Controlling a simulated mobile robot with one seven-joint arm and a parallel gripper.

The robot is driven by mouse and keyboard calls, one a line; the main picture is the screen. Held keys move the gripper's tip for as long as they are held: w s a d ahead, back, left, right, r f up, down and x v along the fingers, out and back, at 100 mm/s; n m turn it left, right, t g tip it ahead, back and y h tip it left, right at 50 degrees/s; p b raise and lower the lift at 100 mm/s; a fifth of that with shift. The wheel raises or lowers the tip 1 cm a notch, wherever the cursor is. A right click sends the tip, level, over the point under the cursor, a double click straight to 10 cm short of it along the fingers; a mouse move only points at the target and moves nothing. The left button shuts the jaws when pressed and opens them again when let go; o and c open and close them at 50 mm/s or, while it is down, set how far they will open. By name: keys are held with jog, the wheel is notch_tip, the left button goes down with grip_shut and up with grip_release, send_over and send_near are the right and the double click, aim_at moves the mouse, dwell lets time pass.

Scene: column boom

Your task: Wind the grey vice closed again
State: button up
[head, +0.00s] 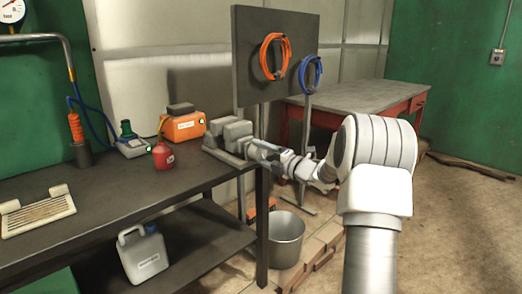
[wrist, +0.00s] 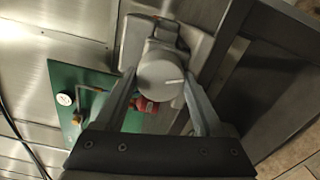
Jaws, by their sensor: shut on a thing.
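The grey vice (head: 232,132) is at the right end of the dark workbench. My gripper (head: 251,150) reaches it from the right, at the bench's end. In the wrist view my gripper (wrist: 160,92) has one finger on each side of a round grey knob (wrist: 160,76) with a white mark on its face, and is shut on it. The vice body shows behind the knob (wrist: 130,42). The gap between the vice's jaws cannot be made out.
An orange box (head: 183,126), a red can (head: 163,156) and a green-topped device (head: 131,147) stand on the workbench (head: 110,200) left of the vice. A dark panel (head: 258,88) with orange and blue coils rises behind it. A metal bucket (head: 286,240) stands on the floor below my arm.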

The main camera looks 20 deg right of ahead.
jog(key=m+p, duration=0.3)
jog(key=m, duration=0.2)
jog(key=shift+r+m, duration=0.15)
jog(key=shift+m, duration=0.15)
jog(key=m+p, duration=0.4)
jog(key=m, duration=0.1)
jog(key=shift+r+m, duration=0.1)
jog(key=shift+m, duration=0.2)
jog(key=m+p, duration=0.3)
jog(key=m, duration=0.1)
jog(key=m+p, duration=0.4)
jog(key=m, duration=0.1)
jog(key=shift+d+m, duration=0.15)
jog(key=shift+m, duration=0.25)
jog(key=m+p, duration=0.2)
jog(key=m, duration=0.2)
jog(key=shift+m+p, duration=0.3)
jog(key=shift+p, duration=0.05)
jog(key=m+p, duration=0.2)
jog(key=m, duration=0.3)
jog(key=shift+d, duration=0.1)
jog(key=m+p, duration=0.2)
jog(key=m, duration=0.4)
jog(key=m+p, duration=0.1)
jog(key=m, duration=0.3)
jog(key=shift+f, duration=0.25)
jog(key=shift+m, duration=0.3)
